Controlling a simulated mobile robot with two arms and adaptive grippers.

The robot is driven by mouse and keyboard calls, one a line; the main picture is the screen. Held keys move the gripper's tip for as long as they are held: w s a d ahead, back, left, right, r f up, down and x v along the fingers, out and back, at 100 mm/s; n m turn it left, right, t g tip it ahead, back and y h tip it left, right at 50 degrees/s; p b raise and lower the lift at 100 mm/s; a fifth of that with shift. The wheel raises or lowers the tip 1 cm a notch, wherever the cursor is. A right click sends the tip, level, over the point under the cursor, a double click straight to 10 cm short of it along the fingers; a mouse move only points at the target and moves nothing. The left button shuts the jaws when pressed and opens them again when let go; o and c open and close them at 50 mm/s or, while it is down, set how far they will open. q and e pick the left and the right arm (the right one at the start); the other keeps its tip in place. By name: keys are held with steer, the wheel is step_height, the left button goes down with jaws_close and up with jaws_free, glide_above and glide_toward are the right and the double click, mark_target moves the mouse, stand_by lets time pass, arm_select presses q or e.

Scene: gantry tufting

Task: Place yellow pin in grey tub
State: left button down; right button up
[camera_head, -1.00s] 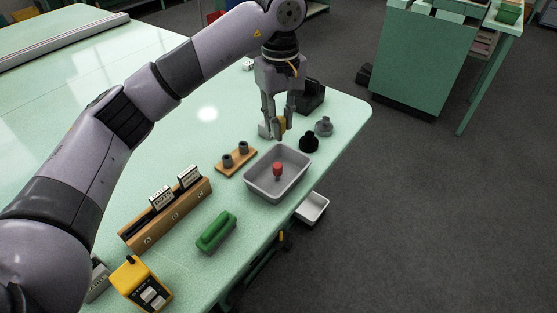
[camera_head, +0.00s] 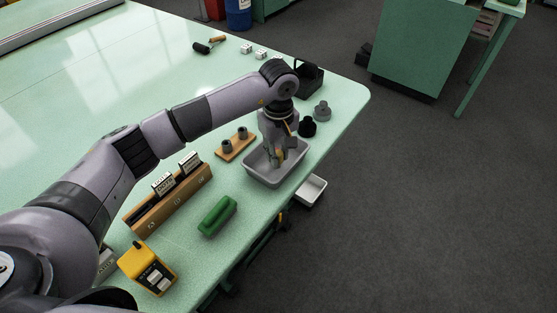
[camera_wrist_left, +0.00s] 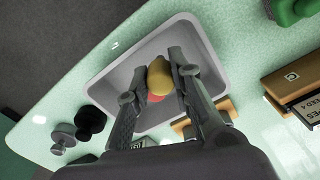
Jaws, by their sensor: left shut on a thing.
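The grey tub (camera_head: 284,178) stands near the table's right edge. My left gripper (camera_head: 277,162) points down into the tub's opening. It is shut on the yellow pin (camera_wrist_left: 159,76), whose rounded yellow end shows between the fingers in the left wrist view. The pin's lower part is hidden, and I cannot tell whether it touches the tub floor. A red pin (camera_wrist_left: 154,98) lies in the tub, partly behind the yellow pin. My right gripper is out of view.
A wooden board with two grey posts (camera_head: 236,145) stands left of the tub. A black knob (camera_head: 308,127) and a grey knob (camera_head: 322,110) stand behind it. A green block (camera_head: 217,216), a wooden card rack (camera_head: 172,205) and a yellow switch box (camera_head: 146,267) are nearer. A white bin (camera_head: 311,190) hangs below the edge.

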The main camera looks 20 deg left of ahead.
arm_select(q)
step_height(320, 180, down, 4)
steer(key=shift+r+p, duration=0.2)
steer(key=shift+p, duration=0.1)
steer(key=shift+f, duration=0.25)
steer(key=c, duration=1.8)
jaws_free()
steer(key=o, duration=0.4)
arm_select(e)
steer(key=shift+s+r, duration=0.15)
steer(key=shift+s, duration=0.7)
